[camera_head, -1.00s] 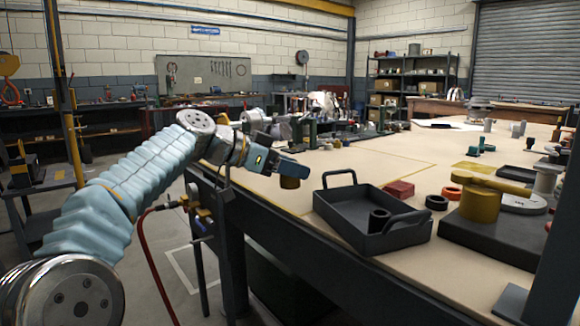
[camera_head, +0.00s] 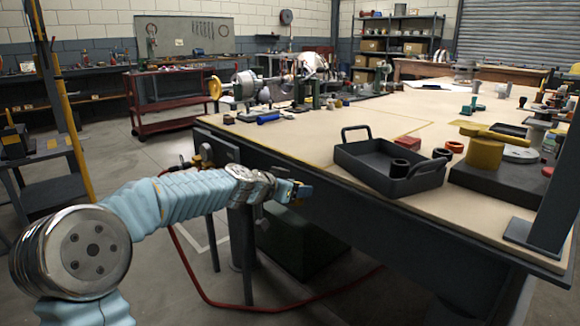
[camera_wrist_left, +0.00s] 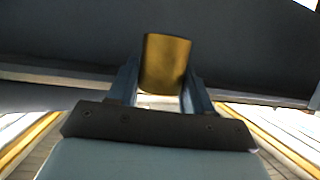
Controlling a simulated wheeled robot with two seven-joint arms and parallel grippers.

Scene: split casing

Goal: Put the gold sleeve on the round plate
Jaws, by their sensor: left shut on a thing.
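The gold sleeve (camera_wrist_left: 165,62) is between the two fingers of my left gripper (camera_wrist_left: 160,88) in the left wrist view, and the fingers are shut on it. In the head view my left gripper (camera_head: 297,191) is in front of the table's near edge, beside its dark side, lower than the tabletop. The sleeve is hard to make out there. A pale round disc (camera_head: 520,155), which looks like the round plate, lies at the right on a dark block, partly behind a yellow part. My right gripper is not in view.
A dark tray (camera_head: 367,158) with raised handles holds a black ring on the worktable (camera_head: 300,143). A red block (camera_head: 407,142) and rings lie behind and beside it. A yellow part (camera_head: 484,153) stands on the dark block. A dark post (camera_head: 562,190) rises at the right. The table's left middle is clear.

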